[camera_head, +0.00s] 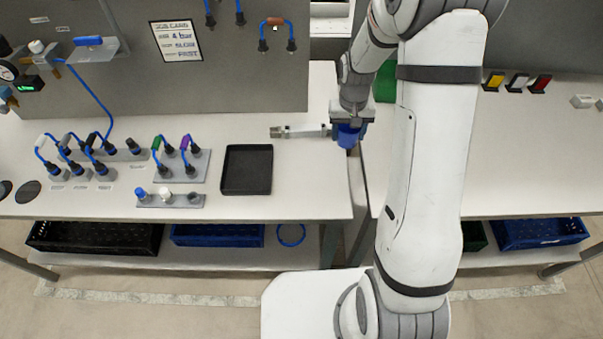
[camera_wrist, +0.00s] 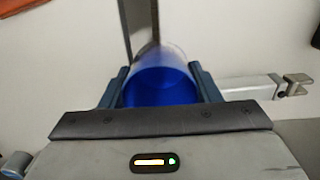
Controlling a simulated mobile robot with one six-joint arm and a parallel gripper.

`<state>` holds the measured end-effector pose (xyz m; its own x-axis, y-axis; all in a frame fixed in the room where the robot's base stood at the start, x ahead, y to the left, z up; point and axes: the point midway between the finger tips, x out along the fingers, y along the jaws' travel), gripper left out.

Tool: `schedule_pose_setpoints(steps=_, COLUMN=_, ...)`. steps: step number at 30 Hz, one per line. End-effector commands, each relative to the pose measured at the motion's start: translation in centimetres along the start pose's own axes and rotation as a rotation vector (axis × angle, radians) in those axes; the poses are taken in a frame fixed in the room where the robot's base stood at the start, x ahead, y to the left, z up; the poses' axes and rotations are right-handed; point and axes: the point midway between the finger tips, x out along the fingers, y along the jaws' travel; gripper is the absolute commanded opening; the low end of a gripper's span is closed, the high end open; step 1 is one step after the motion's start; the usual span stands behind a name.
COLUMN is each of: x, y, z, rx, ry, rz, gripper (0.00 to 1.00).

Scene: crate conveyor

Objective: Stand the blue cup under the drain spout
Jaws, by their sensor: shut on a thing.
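My gripper (camera_head: 350,124) is shut on the blue cup (camera_head: 347,138), near the right end of the left bench. In the wrist view the two fingers of my gripper (camera_wrist: 158,70) grip the cup (camera_wrist: 160,88) from both sides, and I look into its open blue inside. Whether the cup touches the bench I cannot tell. I cannot make out the drain spout for certain; blue and grey fittings (camera_head: 6,92) show at the far left edge, partly cut off.
A metal bar with a forked end (camera_head: 300,131) lies left of the cup; it also shows in the wrist view (camera_wrist: 265,86). A black tray (camera_head: 246,170) and hose blocks (camera_head: 180,165) stand further left. A gap separates the two benches. Bare bench lies behind the tray.

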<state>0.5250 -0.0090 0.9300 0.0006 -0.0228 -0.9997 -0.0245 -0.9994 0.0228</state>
Motion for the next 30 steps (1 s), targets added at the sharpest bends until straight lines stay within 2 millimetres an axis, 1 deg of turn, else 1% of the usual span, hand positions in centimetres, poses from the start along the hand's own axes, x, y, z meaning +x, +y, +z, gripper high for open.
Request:
schedule_pose_setpoints(steps=5, x=-0.3, y=-1.1, z=0.2, rx=-0.023, ry=0.002, rz=0.0, gripper=0.35)
schedule_pose_setpoints(steps=8, x=-1.4, y=-3.2, z=1.2, rx=-0.066, ry=0.005, rz=-0.001, gripper=0.35)
schedule_pose_setpoints(steps=11, x=-3.2, y=-6.4, z=3.1, rx=-0.133, ry=0.009, rz=-0.002, gripper=0.35)
schedule_pose_setpoints(steps=12, x=-3.9, y=-7.6, z=4.1, rx=-0.161, ry=0.009, rz=-0.002, gripper=0.35)
schedule_pose_setpoints(steps=15, x=-5.5, y=-10.1, z=6.5, rx=-0.224, ry=0.01, rz=-0.003, gripper=0.35)
schedule_pose_setpoints(steps=18, x=-6.6, y=-11.8, z=8.4, rx=-0.269, ry=0.009, rz=-0.003, gripper=0.35)
schedule_pose_setpoints(steps=20, x=-7.0, y=-12.4, z=9.2, rx=-0.287, ry=0.008, rz=-0.003, gripper=0.35)
schedule_pose_setpoints(steps=23, x=-6.5, y=-12.8, z=9.9, rx=-0.301, ry=0.003, rz=-0.003, gripper=0.35)
schedule_pose_setpoints(steps=27, x=-3.8, y=-12.9, z=10.0, rx=-0.302, ry=-0.002, rz=-0.002, gripper=0.35)
schedule_pose_setpoints(steps=30, x=-2.2, y=-12.9, z=10.0, rx=-0.302, ry=0.0, rz=-0.002, gripper=0.35)
